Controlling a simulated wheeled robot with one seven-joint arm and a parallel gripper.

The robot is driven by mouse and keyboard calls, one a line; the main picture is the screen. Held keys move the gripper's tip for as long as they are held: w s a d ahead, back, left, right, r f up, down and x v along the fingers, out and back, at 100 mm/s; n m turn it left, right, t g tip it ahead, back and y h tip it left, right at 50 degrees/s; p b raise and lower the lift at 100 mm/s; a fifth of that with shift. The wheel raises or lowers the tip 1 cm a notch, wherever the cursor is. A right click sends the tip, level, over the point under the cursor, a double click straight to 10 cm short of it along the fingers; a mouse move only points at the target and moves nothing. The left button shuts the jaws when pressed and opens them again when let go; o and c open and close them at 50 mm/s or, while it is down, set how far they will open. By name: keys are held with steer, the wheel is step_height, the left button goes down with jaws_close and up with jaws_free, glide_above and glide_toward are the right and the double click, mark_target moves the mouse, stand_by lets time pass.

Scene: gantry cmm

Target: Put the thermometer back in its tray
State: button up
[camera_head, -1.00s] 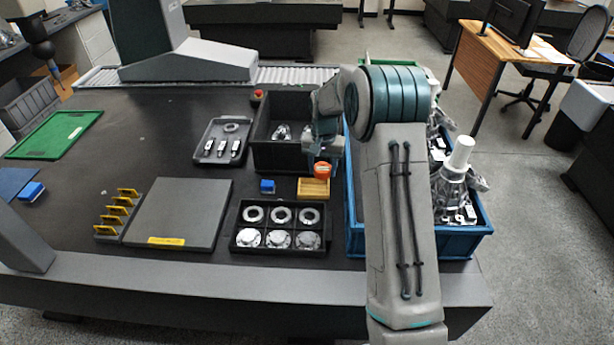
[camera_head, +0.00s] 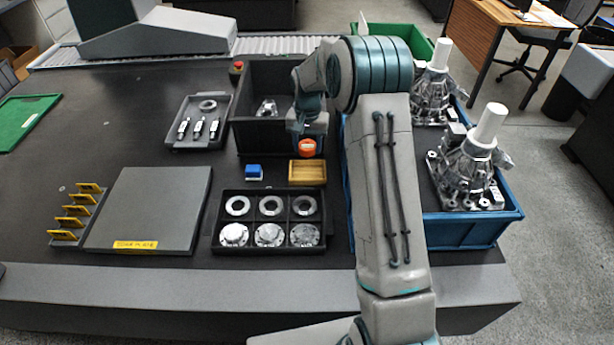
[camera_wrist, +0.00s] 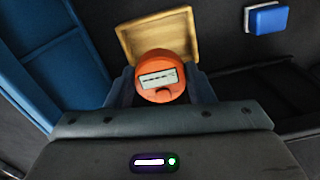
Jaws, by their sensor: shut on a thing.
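The thermometer is a round orange device (camera_head: 307,148) with a small pale display; its face also shows in the wrist view (camera_wrist: 160,78). My gripper (camera_wrist: 162,88) is shut on the thermometer, with a dark finger on each side of it. The tray is a small tan open box (camera_head: 308,172) on the dark table. In the wrist view the tray (camera_wrist: 124,44) shows just beyond the thermometer, which overlaps its near edge in the picture. In the head view the thermometer appears just behind the tray's far edge. Its underside is hidden.
A blue block (camera_head: 254,172) sits left of the tray. A black tray of metal rings and flanges (camera_head: 218,238) lies in front. A dark open bin (camera_head: 238,134) stands behind. A blue crate with metal castings (camera_head: 468,232) stands to the right.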

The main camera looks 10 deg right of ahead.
mark_target(307, 175)
step_height(307, 175, down, 10)
steer(key=shift+r+p, duration=0.1)
steer(key=shift+p, duration=0.2)
steer(key=o, duration=0.7)
steer(key=shift+o, duration=0.6)
